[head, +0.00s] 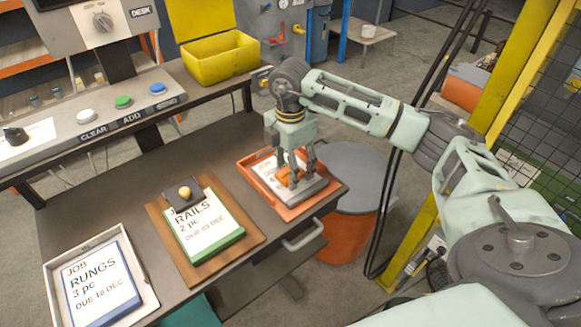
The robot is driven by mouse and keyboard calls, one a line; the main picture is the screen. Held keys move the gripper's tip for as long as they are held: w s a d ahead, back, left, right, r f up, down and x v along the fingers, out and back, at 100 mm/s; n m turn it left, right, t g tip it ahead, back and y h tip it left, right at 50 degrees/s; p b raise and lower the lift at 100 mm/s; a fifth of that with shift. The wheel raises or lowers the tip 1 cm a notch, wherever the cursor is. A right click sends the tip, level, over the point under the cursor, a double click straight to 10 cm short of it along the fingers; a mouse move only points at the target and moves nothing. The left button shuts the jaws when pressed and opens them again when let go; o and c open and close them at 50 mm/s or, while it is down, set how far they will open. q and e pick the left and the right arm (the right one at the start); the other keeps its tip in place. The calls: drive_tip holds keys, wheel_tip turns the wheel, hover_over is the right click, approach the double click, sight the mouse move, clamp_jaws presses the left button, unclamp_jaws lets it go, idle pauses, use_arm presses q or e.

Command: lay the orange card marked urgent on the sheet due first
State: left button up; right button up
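My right gripper (300,172) points down over the orange tray (285,214) at the desk's right end. An orange piece (291,179), probably the card, shows at its fingertips; I cannot tell whether they grip it, and its marking is unreadable. A white sheet (266,172) in that tray is mostly hidden by the gripper. A green-edged sheet (208,226) reads RAILS, 2 pc, due 03 DEC, under a dark clip on a brown board. A blue-edged sheet (97,287) reads RUNGS, 3 pc, with a DEC date, apparently 18, in a pale tray. My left gripper is out of view.
A grey slab (316,191) lies by the fingertips in the orange tray. A button panel (110,115) marked CLEAR and ADD and an open yellow box (222,62) stand behind. The dark desk (140,185) is bare behind the sheets.

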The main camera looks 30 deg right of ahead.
wheel_tip(320, 180, up, 12)
drive_tip(key=b, duration=0.2)
drive_tip(key=shift+f, duration=0.2)
idle(0.4)
